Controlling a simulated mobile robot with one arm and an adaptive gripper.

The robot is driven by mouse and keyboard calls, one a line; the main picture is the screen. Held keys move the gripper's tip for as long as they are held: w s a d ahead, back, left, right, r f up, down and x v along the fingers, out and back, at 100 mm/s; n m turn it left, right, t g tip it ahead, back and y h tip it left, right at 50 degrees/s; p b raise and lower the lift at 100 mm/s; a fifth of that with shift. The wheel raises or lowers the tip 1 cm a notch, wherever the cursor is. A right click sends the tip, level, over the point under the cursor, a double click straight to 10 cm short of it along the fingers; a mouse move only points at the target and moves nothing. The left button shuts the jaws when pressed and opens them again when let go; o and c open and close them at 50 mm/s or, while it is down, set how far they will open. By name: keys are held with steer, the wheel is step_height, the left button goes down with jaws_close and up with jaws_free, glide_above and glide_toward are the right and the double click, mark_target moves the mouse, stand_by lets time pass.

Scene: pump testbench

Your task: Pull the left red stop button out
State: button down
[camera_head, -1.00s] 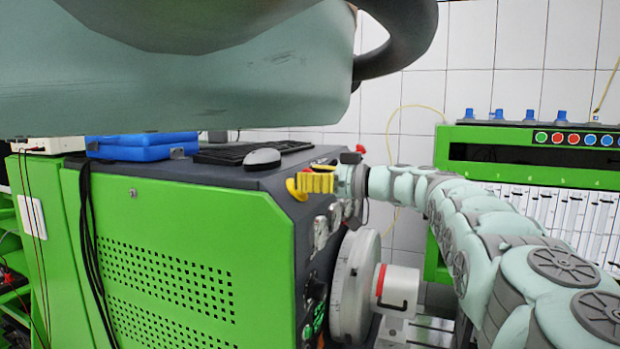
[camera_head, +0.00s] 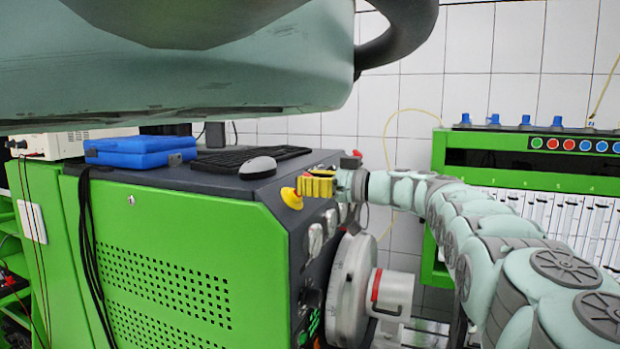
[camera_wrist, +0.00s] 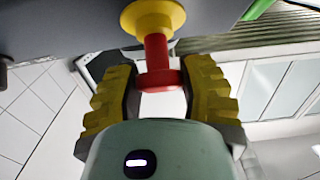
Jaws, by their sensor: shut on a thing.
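The left red stop button (camera_wrist: 158,78) shows in the wrist view as a red cap on a red stem, below its round yellow base (camera_wrist: 152,17). My gripper (camera_wrist: 160,88) has its ridged yellow fingers on both sides of the red cap, shut on it. In the head view my gripper (camera_head: 318,185) is at the upper front edge of the green test bench (camera_head: 180,250), just right of the yellow base (camera_head: 291,198).
A blue case (camera_head: 140,150), a keyboard (camera_head: 250,158) and a mouse (camera_head: 257,168) lie on the bench top. A large grey disc (camera_head: 350,290) and gauges (camera_head: 315,240) stick out below my gripper. A green panel with blue knobs (camera_head: 525,145) stands behind my arm.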

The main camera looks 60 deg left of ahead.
steer(key=shift+s+r, duration=0.1)
steer(key=shift+r, duration=0.05)
steer(key=shift+c, duration=2.1)
jaws_free()
steer(key=shift+d, duration=0.1)
steer(key=shift+w+d, duration=0.25)
steer(key=shift+w, duration=0.2)
steer(key=v, duration=1.1)
